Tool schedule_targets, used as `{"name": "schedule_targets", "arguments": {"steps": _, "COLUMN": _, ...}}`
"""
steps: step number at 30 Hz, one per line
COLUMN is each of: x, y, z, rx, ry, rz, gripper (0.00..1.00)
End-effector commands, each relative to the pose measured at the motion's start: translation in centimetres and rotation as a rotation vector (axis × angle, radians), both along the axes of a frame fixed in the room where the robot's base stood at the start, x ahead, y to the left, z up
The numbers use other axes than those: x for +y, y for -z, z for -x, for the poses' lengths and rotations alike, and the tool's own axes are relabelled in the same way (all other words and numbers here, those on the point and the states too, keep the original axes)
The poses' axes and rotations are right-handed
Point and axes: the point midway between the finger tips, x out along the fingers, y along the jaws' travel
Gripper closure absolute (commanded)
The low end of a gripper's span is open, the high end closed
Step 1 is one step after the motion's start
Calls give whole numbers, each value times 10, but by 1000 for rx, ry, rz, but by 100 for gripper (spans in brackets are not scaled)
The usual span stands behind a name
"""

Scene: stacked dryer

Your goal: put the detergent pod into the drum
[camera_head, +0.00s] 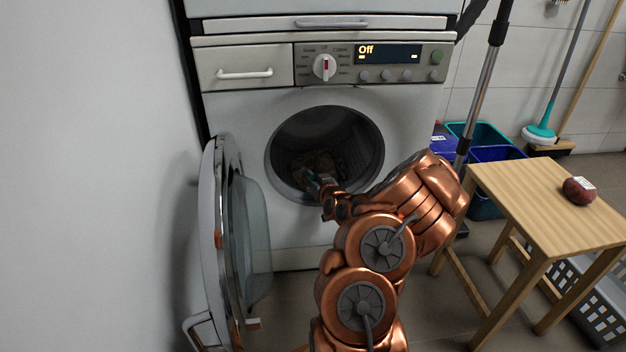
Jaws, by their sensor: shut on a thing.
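The washer drum (355,140) is open and dark inside, in the middle of the camera_head view. My gripper (313,179) is at the lower left of the drum opening, its tip reaching into the mouth. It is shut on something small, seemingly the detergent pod. The pod is too small and dark to make out clearly, and the fingers mostly hide it. A dim brownish patch (322,161) lies inside the drum just beyond the gripper; I cannot tell what it is.
The round door (215,235) hangs open at the left, close to a white wall (90,170). A wooden table (535,205) with a dark red object (579,190) stands at the right. Buckets (485,133) stand behind it. The washer's display (388,53) reads "Off".

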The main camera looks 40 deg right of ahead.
Motion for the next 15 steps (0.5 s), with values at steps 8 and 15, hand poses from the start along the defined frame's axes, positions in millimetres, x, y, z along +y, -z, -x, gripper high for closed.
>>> {"name": "schedule_targets", "arguments": {"steps": 8, "x": 0, "y": 5, "z": 0, "rx": 1, "ry": 0, "rz": 0, "gripper": 89}}
{"name": "schedule_targets", "arguments": {"steps": 15, "x": 0, "y": 5, "z": 0, "rx": 0, "ry": 0, "rz": 0, "gripper": 48}}
